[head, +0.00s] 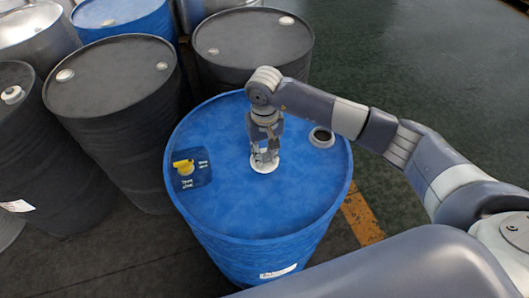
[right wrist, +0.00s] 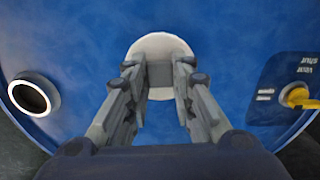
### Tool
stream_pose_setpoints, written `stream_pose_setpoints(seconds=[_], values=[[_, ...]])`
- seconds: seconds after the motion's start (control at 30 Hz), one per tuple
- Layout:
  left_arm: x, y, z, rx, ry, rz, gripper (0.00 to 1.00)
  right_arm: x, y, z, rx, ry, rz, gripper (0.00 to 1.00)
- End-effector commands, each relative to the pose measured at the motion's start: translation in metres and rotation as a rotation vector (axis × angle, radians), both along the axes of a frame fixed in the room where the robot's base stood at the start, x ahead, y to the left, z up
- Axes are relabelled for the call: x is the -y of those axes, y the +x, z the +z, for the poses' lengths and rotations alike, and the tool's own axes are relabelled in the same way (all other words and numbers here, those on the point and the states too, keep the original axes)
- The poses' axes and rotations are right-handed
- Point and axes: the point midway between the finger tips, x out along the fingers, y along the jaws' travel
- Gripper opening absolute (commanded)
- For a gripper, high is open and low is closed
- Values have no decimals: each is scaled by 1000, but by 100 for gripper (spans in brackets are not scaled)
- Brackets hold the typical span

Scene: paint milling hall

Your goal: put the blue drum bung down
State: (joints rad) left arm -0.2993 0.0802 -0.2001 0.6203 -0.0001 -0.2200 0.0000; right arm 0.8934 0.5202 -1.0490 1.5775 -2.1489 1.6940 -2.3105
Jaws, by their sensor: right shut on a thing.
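The blue drum (head: 230,215) stands upright with its lid facing up. The bung (head: 265,168), a white disc, is at the middle of the lid; in the right wrist view (right wrist: 160,44) a grey block shows at its centre. My right gripper (head: 264,154) points down and is shut on the bung; its fingers also show in the right wrist view (right wrist: 160,80). The bung is at or just above the lid; I cannot tell if it touches. An open dark bung hole (head: 321,137) with a pale rim is at the lid's right. My left gripper is out of view.
A yellow fitting (head: 183,167) sits on a dark blue labelled patch (head: 192,178) at the lid's left. Dark drums (head: 115,75) (head: 255,45) and another blue drum (head: 120,15) stand close behind and left. Bare lid lies around the bung. Open green floor (head: 430,80) is at right.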

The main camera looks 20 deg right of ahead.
Motion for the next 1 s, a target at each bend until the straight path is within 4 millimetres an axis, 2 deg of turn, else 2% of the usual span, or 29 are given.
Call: stream_pose_setpoints(seconds=[0.03,0.13,0.57,0.6,0.67,1.0], values=[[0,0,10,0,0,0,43,-1,-2,-4,-5,2,-2,4],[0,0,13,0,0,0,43,0,0,-14,-1,1,-1,4],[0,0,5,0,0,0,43,0,0,-23,2,0,0,4],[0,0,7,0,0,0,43,0,0,-21,2,0,0,32],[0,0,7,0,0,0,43,0,0,-21,2,0,0,43],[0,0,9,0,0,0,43,0,0,-19,1,1,-1,43]])
